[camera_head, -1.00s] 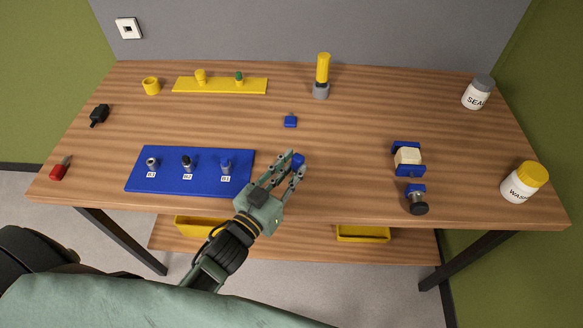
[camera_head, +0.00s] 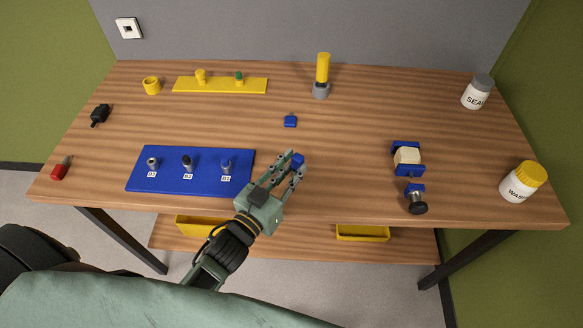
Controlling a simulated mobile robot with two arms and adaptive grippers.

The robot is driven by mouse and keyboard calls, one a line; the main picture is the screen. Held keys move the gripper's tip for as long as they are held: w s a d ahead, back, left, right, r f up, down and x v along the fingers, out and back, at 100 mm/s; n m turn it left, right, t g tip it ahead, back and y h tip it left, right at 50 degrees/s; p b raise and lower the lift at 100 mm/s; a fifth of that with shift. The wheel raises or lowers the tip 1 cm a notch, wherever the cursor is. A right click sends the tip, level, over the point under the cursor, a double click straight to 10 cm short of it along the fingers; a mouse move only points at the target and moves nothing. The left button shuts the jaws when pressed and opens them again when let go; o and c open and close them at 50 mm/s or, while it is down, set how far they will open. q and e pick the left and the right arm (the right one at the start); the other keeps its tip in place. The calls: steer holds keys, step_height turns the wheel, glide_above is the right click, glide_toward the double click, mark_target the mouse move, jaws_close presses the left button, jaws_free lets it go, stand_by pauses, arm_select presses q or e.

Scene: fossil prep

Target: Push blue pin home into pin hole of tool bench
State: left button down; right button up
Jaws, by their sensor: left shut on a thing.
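My left gripper (camera_head: 292,168) reaches over the front middle of the tool bench (camera_head: 340,190). It is shut on the blue pin (camera_head: 298,160), whose blue top shows between the fingertips. The pin's lower part and the pin hole under it are hidden by the fingers, so I cannot tell how deep the pin sits. My right gripper is not in view.
Left of my gripper lies a blue board (camera_head: 140,182) with several labelled pieces. A vise-like blue clamp (camera_head: 407,158) holds a pale block to the right. White jars (camera_head: 524,184) stand at the far right.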

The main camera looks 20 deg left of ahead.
arm_select(q)
steer(key=c, duration=1.5)
jaws_free()
steer(key=shift+o, duration=0.2)
steer(key=p+v, duration=0.1)
steer(key=v, duration=0.6)
steer(key=shift+s, duration=0.1)
